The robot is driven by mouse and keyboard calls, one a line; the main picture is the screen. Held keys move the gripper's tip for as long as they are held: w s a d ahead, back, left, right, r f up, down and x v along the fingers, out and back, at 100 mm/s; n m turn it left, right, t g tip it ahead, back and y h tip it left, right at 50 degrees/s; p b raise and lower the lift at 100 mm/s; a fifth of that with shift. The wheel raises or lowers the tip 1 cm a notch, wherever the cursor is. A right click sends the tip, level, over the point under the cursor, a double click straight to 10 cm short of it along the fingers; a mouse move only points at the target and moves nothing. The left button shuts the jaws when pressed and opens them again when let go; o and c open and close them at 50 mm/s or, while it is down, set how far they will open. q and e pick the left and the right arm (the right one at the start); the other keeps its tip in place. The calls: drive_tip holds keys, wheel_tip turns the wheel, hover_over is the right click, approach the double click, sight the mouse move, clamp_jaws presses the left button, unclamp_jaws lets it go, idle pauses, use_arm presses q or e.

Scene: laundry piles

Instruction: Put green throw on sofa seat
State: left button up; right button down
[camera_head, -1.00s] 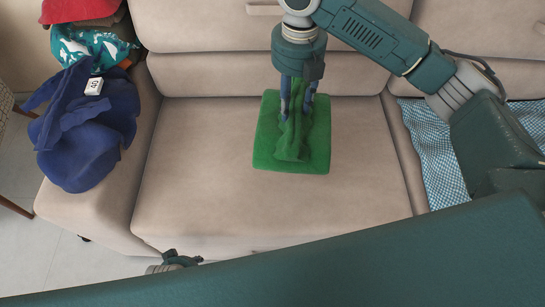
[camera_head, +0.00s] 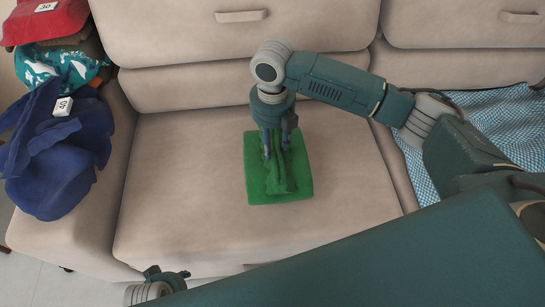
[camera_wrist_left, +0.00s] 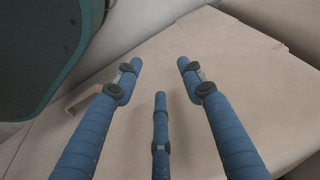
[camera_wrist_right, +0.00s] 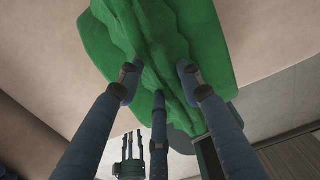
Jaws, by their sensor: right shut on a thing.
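The green throw (camera_head: 299,183) is a folded rectangle with a bunched ridge along its middle. In the head view it is over the middle of the beige sofa seat (camera_head: 180,190); I cannot tell whether its underside touches the cushion. My right gripper (camera_head: 276,155) points down at the throw and is shut on the bunched cloth. In the right wrist view the throw (camera_wrist_right: 200,35) fills the top, with its ridge between the fingers.
Dark blue cloth (camera_head: 50,165) with a white "40" tag (camera_head: 63,106) lies over the left armrest, below teal patterned (camera_head: 55,65) and red (camera_head: 45,22) cloths. A blue-white checked cloth (camera_head: 500,125) covers the right seat. Bare seat surrounds the throw.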

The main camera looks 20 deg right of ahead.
drive_tip(key=shift+f+b, duration=0.55)
drive_tip(key=shift+f, duration=2.25)
use_arm(q)
drive_tip(key=r, duration=0.4)
drive_tip(key=shift+w+r, duration=0.3)
drive_tip(key=shift+f, duration=0.15)
use_arm(e)
drive_tip(key=c, duration=1.2)
unclamp_jaws()
drive_tip(key=shift+f, duration=0.1)
drive_tip(key=shift+o, duration=0.2)
wheel_tip(320, 180, up, 12)
drive_tip(key=p, duration=0.2)
drive_tip(key=shift+f+p, duration=0.15)
drive_tip(key=shift+p, duration=0.2)
use_arm(q)
wheel_tip(320, 180, down, 9)
drive_tip(key=s, duration=0.2)
drive_tip(key=shift+s, duration=0.2)
use_arm(e)
drive_tip(key=shift+r, duration=0.3)
use_arm(q)
drive_tip(key=shift+s, duration=0.1)
